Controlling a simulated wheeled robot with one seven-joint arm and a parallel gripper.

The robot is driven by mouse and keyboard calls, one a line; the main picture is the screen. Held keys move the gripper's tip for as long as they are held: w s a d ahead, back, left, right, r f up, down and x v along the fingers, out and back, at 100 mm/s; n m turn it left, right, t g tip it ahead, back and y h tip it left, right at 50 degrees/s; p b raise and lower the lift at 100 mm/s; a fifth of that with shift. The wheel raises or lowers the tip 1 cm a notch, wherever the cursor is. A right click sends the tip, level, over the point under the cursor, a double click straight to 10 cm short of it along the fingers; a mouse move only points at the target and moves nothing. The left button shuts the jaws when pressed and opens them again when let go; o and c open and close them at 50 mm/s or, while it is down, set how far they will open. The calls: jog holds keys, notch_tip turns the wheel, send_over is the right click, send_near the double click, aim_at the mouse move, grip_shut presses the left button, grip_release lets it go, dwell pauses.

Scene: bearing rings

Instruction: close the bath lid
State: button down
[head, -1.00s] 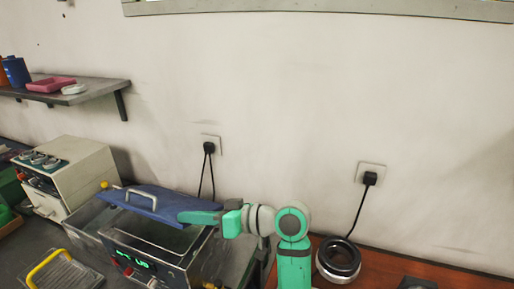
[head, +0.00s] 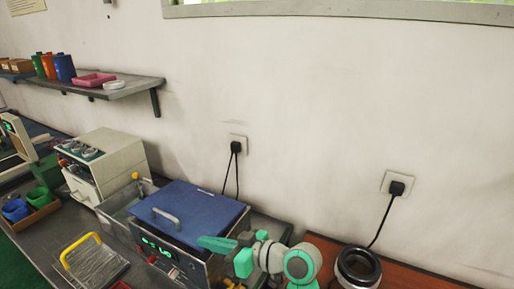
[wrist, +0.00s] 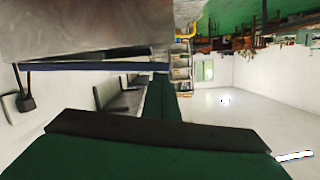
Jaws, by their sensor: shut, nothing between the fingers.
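The blue bath lid (head: 190,208) with its pale handle (head: 166,216) lies across the top of the metal bath (head: 205,272) in the head view. It looks flat, with no clear gap at its front edge. The bath's front panel shows a green display (head: 158,247). My gripper (head: 200,241) is shut and empty at the lid's front right corner, partly in front of the bath; I cannot tell if it touches. In the wrist view my green fingers (wrist: 150,150) fill the bottom, and a thin blue lid edge (wrist: 95,66) runs beside a grey metal surface (wrist: 85,30).
A clear tub (head: 118,212) stands left of the bath, and a wire basket with a yellow handle (head: 88,250) is at the front left. A cream machine (head: 108,160) and a wall shelf (head: 125,90) are further left.

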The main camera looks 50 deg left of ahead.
jog(key=shift+s, duration=0.1)
jog(key=w+d+r, duration=0.5)
jog(key=d+r, duration=0.1)
jog(key=d, duration=0.3)
jog(key=n, duration=0.1)
send_over(184, 240)
jog(key=shift+w+d+f+t, duration=0.1)
jog(key=shift+w+f+t, duration=0.2)
jog(key=shift+f, duration=0.55)
jog(key=f, duration=0.3)
jog(key=shift+s, duration=0.2)
jog(key=shift+s+f, duration=0.1)
jog(key=shift+f, duration=0.45)
